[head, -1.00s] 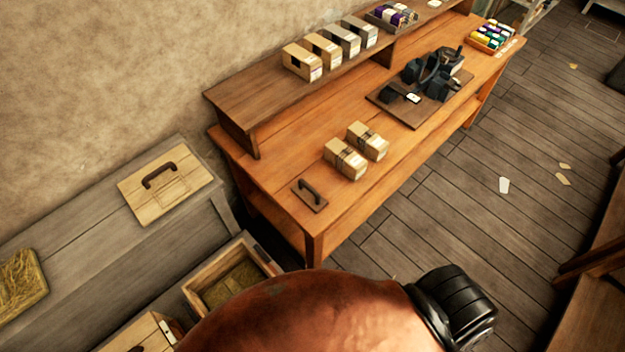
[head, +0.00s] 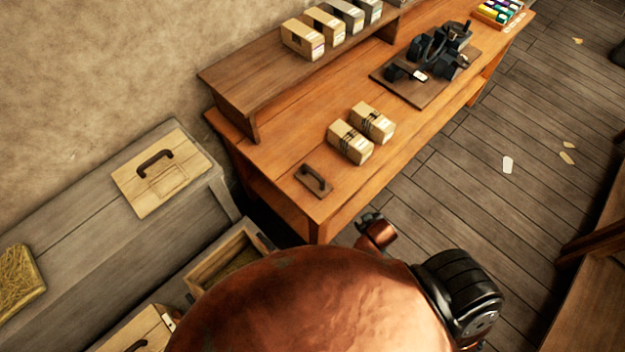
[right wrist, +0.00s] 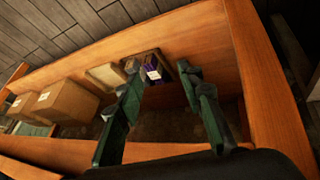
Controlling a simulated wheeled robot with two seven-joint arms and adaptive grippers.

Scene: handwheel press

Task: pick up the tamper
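A small dark board with a dark handle (head: 313,181) lies on the near end of the orange workbench. A larger pale board with a dark handle (head: 161,172) lies on the grey chest. My right gripper (right wrist: 161,78) shows in the right wrist view with its two green fingers apart and nothing between them. Beyond the fingers are a purple item and boxes in an orange wooden frame. My left gripper is not in view.
The workbench (head: 270,160) also holds two tied cartons (head: 360,133) beside the small board and dark equipment on a board (head: 436,52). An open wooden box (head: 228,255) stands by the chest. Plank floor is open at right.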

